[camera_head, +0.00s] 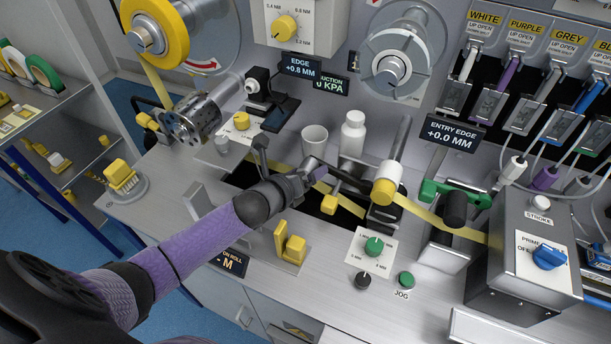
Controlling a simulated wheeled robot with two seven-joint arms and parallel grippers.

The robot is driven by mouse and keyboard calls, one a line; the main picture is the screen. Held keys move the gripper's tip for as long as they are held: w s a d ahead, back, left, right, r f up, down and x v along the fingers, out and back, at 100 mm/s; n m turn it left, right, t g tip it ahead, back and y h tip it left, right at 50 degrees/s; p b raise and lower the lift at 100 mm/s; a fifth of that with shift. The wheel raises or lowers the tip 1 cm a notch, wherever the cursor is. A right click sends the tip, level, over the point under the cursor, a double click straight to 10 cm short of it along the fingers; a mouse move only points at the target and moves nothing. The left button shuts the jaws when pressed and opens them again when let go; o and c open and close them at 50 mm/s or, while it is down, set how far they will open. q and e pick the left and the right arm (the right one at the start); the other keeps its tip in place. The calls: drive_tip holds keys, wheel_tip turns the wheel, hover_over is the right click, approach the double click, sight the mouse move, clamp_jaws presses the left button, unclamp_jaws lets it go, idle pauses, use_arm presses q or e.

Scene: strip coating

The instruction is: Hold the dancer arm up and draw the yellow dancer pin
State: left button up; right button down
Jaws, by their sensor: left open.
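My left arm comes in from the lower left, and its open left gripper (318,172) is over the dark opening in the bench, in front of the yellow strip. The fingers are small here, and nothing shows held between them. A small yellow knob-like part (330,203), which may be the dancer pin, sits just below and right of the fingertips; I cannot tell whether they touch. A roller with a yellow end (383,191) stands to the right, with the strip (428,217) passing by it. I cannot clearly tell which part is the dancer arm. My right gripper is out of view.
A metal roller (193,124) is at left. A yellow block on a plate (290,246) and a green dial (374,245) are at the front. A grey control box (525,265) is at right.

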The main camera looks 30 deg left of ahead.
use_arm(q)
clamp_jaws()
idle(0.8)
idle(0.7)
drive_tip(key=shift+w+r+p, duration=0.1)
drive_tip(key=shift+r+p, duration=0.35)
drive_tip(key=shift+r, duration=0.05)
idle(0.6)
